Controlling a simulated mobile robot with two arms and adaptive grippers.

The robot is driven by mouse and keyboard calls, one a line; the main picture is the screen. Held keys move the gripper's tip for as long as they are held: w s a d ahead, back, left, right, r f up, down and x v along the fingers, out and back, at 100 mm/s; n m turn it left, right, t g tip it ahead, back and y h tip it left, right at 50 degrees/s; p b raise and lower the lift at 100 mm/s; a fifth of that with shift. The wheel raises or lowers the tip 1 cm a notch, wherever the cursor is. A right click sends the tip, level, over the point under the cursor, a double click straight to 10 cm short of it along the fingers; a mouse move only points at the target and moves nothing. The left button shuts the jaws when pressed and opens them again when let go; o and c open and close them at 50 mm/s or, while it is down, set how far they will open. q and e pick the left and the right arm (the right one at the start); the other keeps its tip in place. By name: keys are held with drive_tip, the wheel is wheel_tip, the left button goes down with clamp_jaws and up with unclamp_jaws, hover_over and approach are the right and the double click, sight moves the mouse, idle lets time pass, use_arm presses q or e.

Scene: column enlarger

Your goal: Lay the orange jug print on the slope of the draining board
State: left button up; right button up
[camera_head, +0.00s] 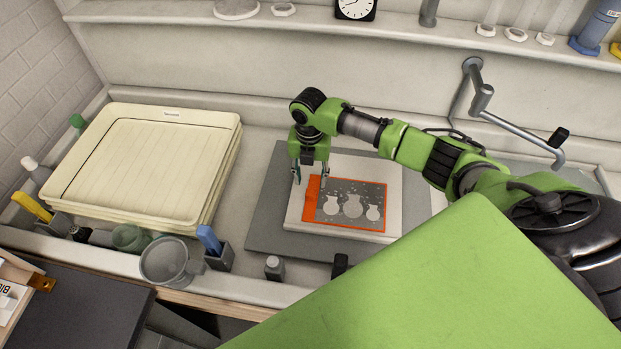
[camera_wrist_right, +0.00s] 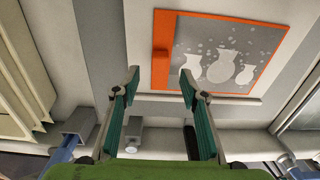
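My right gripper (camera_head: 310,178) points down at the print's left end, by the orange tab (camera_wrist_right: 161,62) there. In the right wrist view its two green-padded fingers (camera_wrist_right: 159,80) are apart with nothing between them. I cannot tell whether the fingertips touch the print. My left gripper is not in view. I cannot make out a sloped draining board for certain.
The white slab (camera_head: 293,211) rests on a grey board (camera_head: 265,218). Stacked cream trays (camera_head: 152,160) stand at left. A grey measuring jug (camera_head: 167,262) and a blue-handled tool in a holder (camera_head: 219,257) are in front. A tap (camera_head: 482,98) stands at right, partly behind my arm.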

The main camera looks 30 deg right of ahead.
drive_tip(key=shift+r, duration=1.15)
drive_tip(key=shift+r, duration=0.1)
wheel_tip(320, 180, up, 12)
drive_tip(key=shift+a+f, duration=0.1)
drive_tip(key=shift+f, duration=0.1)
idle(0.6)
